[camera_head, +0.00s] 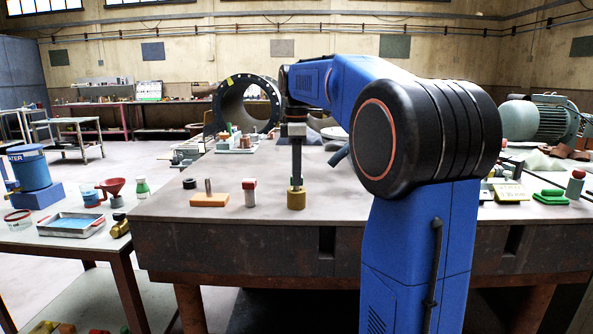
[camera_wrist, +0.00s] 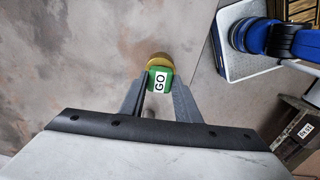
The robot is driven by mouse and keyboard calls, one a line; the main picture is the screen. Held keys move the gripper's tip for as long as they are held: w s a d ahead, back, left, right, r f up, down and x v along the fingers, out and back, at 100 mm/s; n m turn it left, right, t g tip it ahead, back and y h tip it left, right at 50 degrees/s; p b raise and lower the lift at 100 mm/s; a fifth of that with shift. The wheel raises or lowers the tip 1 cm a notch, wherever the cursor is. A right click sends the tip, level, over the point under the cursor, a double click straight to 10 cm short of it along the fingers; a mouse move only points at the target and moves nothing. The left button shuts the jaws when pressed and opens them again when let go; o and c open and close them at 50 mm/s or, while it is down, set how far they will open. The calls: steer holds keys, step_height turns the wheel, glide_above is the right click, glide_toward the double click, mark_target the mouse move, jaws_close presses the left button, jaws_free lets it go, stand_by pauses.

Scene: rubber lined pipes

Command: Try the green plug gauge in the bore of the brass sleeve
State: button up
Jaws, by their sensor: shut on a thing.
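The brass sleeve (camera_head: 296,201) stands upright near the front edge of the worktable. My gripper (camera_head: 296,182) points straight down over it, with the fingertips just above its top. In the wrist view my gripper (camera_wrist: 159,84) is shut on the green plug gauge (camera_wrist: 161,73), whose green handle carries a white GO label. The sleeve's brass rim (camera_wrist: 159,58) shows just beyond the handle. The gauge's lower end and the bore are hidden, so I cannot tell how deep the gauge sits in the bore.
A large flanged pipe (camera_head: 247,104) is at the back. Green pieces (camera_head: 550,197) lie at the far right. The tabletop right around the sleeve is clear.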

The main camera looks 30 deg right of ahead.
steer(key=shift+f, duration=0.65)
steer(key=o, duration=1.2)
step_height(320, 180, up, 17)
steer(key=shift+r, duration=0.2)
steer(key=s+a+f+m+t, duration=0.1)
steer(key=s+a+f+m, duration=0.3)
steer(key=s+f, duration=0.6)
steer(key=s+a+f+m+t, duration=0.2)
steer(key=s+a+f+m, duration=0.2)
steer(key=s+f, duration=0.6)
steer(key=s+a+f+m+t, duration=0.1)
steer(key=s+a+f+m, duration=0.3)
steer(key=f, duration=1.3)
steer(key=s+a, duration=0.3)
steer(key=s, duration=0.3)
steer(key=shift+a+f+t, duration=0.35)
steer(key=shift+a+t, duration=0.05)
steer(key=shift+s, duration=0.1)
